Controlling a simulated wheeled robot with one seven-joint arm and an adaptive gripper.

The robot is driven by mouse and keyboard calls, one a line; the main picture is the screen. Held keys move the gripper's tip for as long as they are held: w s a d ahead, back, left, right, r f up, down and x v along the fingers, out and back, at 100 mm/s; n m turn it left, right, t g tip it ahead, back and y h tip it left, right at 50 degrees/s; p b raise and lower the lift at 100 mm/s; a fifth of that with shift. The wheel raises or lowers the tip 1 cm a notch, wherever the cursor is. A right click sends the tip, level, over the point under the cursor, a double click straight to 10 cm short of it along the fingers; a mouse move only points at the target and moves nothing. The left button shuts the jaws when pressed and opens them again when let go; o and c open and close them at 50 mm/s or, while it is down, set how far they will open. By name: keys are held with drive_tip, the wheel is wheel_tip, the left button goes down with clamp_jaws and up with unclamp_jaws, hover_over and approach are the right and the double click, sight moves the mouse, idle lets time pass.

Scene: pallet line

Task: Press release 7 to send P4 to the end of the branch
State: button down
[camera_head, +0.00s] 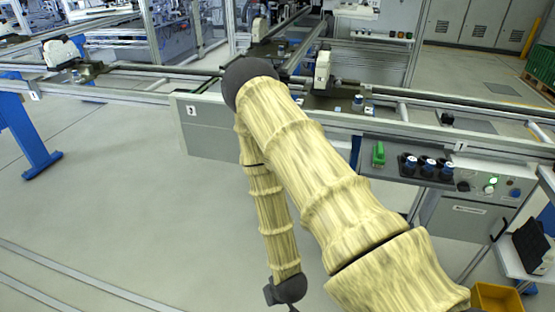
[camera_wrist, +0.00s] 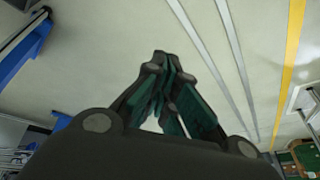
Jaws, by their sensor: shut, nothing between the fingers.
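My gripper (camera_wrist: 160,60) is shut and empty in the wrist view, its dark green-padded fingers meeting at the tips above bare floor. In the head view my arm bends down from a high joint to the bottom edge, where my gripper cannot be clearly made out. A small numbered plate (camera_head: 192,111) is on a grey panel under the conveyor; its digit is not certain. White-topped units stand along the line at the left (camera_head: 63,53) and centre (camera_head: 322,70). I cannot tell which pallet is P4 or which control is release 7.
The conveyor rail (camera_head: 440,126) crosses the view. At right are a control box (camera_head: 470,215) with a lit green button (camera_head: 493,181), a tray with dark-blue cylinders (camera_head: 427,166), a green part (camera_head: 378,154) and a yellow bin (camera_head: 497,298).

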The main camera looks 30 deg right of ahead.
drive_tip(key=w+d+r+m+t+b, duration=0.1)
drive_tip(key=w+d+t, duration=0.15)
drive_tip(key=w, duration=0.45)
drive_tip(key=w+d+r+m+t+b, duration=0.1)
drive_tip(key=w+d+r+t, duration=0.15)
drive_tip(key=w, duration=0.35)
drive_tip(key=w+d+r+m+t+b, duration=0.1)
drive_tip(key=w+d+r+t+b, duration=0.1)
drive_tip(key=w+d+r, duration=0.5)
drive_tip(key=w+d+r+m+t+h+b, duration=0.1)
drive_tip(key=w+d+r+t, duration=0.4)
drive_tip(key=w, duration=0.7)
wheel_tip(320, 180, up, 3)
drive_tip(key=d+m+b, duration=0.1)
drive_tip(key=d+b, duration=0.1)
drive_tip(key=shift+d+f+m, duration=0.15)
drive_tip(key=shift+d+m, duration=0.15)
drive_tip(key=shift+d, duration=0.1)
drive_tip(key=w+d+b, duration=0.1)
drive_tip(key=w+d, duration=0.4)
drive_tip(key=d, duration=0.1)
drive_tip(key=shift+w+d+b, duration=0.3)
drive_tip(key=shift+d+b, duration=0.05)
drive_tip(key=shift+w+d, duration=0.1)
drive_tip(key=shift+w+d, duration=0.15)
drive_tip(key=shift+d, duration=0.05)
drive_tip(key=shift+w+d, duration=0.3)
drive_tip(key=shift+d, duration=0.05)
idle(0.4)
